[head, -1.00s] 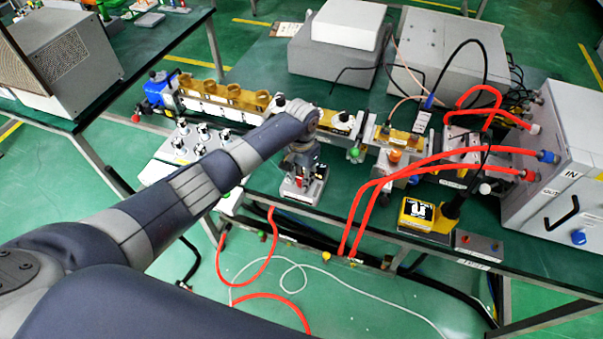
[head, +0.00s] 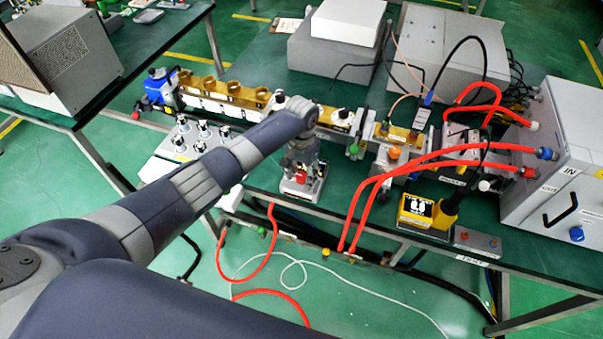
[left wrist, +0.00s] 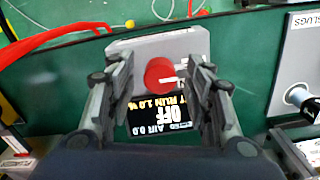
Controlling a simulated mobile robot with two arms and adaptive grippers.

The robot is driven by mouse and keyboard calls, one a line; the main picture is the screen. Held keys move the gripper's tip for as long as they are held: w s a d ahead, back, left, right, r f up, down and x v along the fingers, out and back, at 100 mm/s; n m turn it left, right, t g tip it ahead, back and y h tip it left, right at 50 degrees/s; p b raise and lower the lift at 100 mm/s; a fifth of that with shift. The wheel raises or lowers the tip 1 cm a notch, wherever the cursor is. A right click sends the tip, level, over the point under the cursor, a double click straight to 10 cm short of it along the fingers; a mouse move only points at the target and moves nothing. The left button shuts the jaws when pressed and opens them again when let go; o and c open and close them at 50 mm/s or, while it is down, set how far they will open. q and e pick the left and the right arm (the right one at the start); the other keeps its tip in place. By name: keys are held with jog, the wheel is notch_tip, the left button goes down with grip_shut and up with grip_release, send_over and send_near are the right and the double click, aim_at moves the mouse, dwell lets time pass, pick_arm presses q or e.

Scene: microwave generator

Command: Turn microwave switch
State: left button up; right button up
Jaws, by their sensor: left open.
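The switch is a round red knob (left wrist: 159,74) with a white mark, on a grey box (left wrist: 150,45) with a black display (left wrist: 160,114) in the left wrist view. In the head view the box (head: 311,192) stands at the front edge of the green table, partly hidden under my left gripper (head: 301,166). My left gripper (left wrist: 153,72) is open. Its two fingers stand on either side of the knob, with a visible gap on each side. My right gripper is not in view.
A row of gold and white waveguide parts (head: 230,95) runs behind the box. Red hoses (head: 370,185) cross to a grey cabinet (head: 560,165) at right. A yellow and black unit (head: 425,215) sits right of the box. Small knobs (head: 200,133) stand at left.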

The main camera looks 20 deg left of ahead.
aim_at(301, 175)
pick_arm(q)
jog(key=shift+r, duration=0.1)
notch_tip(301, 175, up, 12)
dwell(0.5)
